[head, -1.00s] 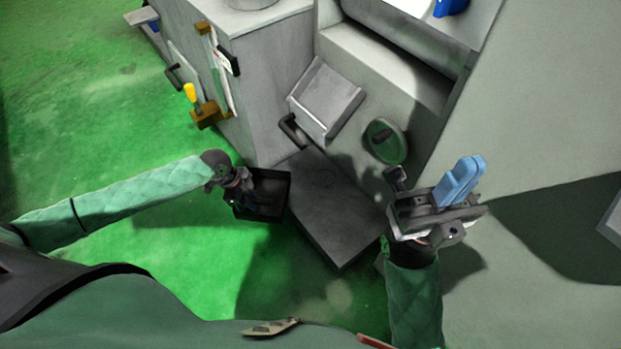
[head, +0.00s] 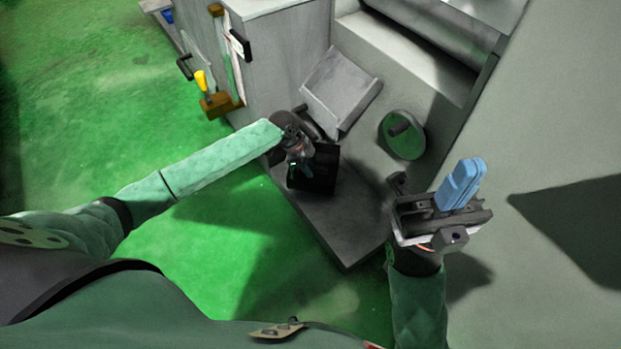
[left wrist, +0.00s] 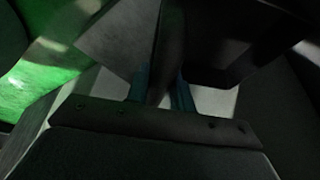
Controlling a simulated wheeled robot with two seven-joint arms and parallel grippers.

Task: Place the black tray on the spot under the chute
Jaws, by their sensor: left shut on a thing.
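The black tray (head: 325,165) is a small dark box, held over the grey platform (head: 355,228) below the slanted grey chute (head: 342,88). My left gripper (head: 304,168) is shut on the tray's near side. In the left wrist view, the blue fingers of my left gripper (left wrist: 163,92) stand on both sides of a dark tray part (left wrist: 168,50). I cannot tell whether the tray touches the platform, and the spot under it is hidden. My right gripper (head: 462,184) is empty, its blue fingers close together, to the right of the platform.
A round green handwheel (head: 402,135) sticks out of the machine front right of the chute. A grey cabinet (head: 285,65) with a yellow-handled tool (head: 202,82) on its side stands at the left. The green floor on the left is clear.

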